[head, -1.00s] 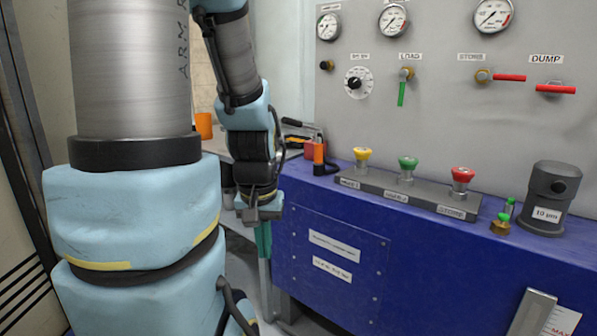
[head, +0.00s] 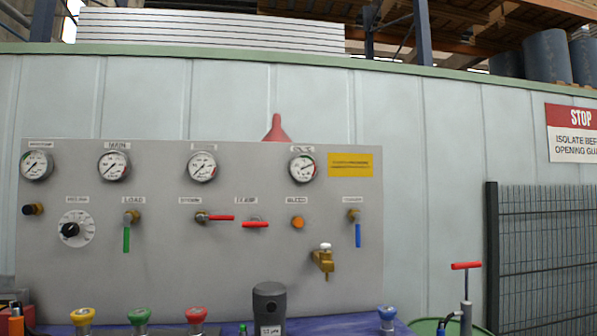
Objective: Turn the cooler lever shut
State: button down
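Lever valves sit on the grey panel (head: 160,270) in the head view. At its right end a blue lever (head: 358,235) hangs straight down from a brass valve body (head: 354,215). The label above it is too blurred to read surely, but no other lever's label suggests the cooler, so this is likely the cooler lever. The green load lever (head: 127,240) also hangs down. Two red levers, the store lever (head: 222,218) and the dump lever (head: 256,225), lie level. My gripper and arm are out of the picture.
Below the blue lever, left of it, a brass tap (head: 323,262) sticks out. A red-handled pump (head: 466,290) and a black mesh guard (head: 545,255) stand to the right.

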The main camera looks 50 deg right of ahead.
aim_at(356, 215)
jog(key=i+j+z, duration=0.2)
jog(key=i+z, duration=0.25)
jog(key=k+l+z, duration=0.1)
jog(key=z, duration=0.25)
jog(key=k+l+z, duration=0.15)
jog(key=z, duration=0.2)
jog(key=k+l+z, duration=0.1)
jog(key=z, duration=0.3)
